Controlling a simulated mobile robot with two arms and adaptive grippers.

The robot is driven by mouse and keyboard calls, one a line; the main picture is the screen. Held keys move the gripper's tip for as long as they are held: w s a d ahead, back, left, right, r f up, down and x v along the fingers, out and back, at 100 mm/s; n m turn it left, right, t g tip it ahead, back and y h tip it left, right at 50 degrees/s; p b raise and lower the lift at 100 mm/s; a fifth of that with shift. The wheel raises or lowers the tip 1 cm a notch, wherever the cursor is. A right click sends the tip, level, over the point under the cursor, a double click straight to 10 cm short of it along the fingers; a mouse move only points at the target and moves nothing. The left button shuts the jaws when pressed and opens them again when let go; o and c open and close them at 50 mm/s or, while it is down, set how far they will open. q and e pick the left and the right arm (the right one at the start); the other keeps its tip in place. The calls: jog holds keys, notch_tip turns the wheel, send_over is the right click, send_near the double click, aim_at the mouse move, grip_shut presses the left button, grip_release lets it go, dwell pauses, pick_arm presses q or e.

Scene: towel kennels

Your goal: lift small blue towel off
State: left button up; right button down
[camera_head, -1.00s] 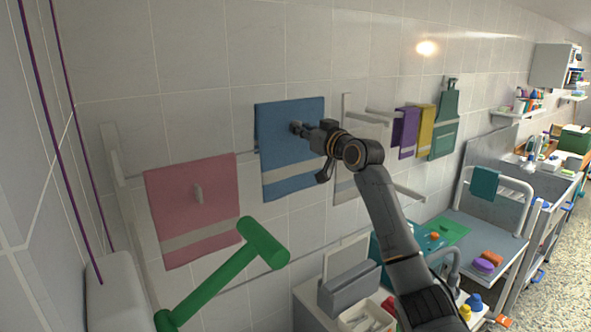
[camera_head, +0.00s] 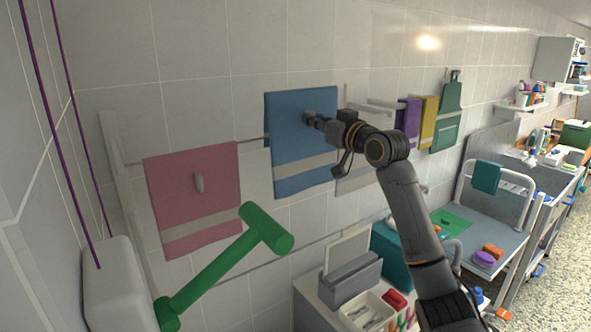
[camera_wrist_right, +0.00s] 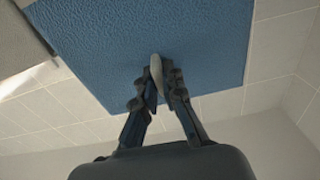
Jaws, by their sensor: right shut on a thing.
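A blue towel (camera_head: 290,150) with a pale grey band near its lower edge hangs flat in front of the tiled wall. My right gripper (camera_head: 309,119) is at its upper right part. In the right wrist view the blue towel (camera_wrist_right: 150,45) fills the upper middle, and my right gripper (camera_wrist_right: 156,85) is shut on a pale tab on its face. A rail (camera_head: 250,142) shows at the towel's left edge; whether the towel still touches it I cannot tell. My left gripper is not in view.
A pink towel (camera_head: 195,195) hangs to the left. A green T-shaped bar (camera_head: 220,268) stands in front of it. A counter with a grey box (camera_head: 350,283) is below.

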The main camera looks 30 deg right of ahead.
jog(key=s+b, duration=0.2)
jog(key=s, duration=0.5)
jog(key=shift+d+b, duration=0.25)
jog(key=shift+b, duration=0.05)
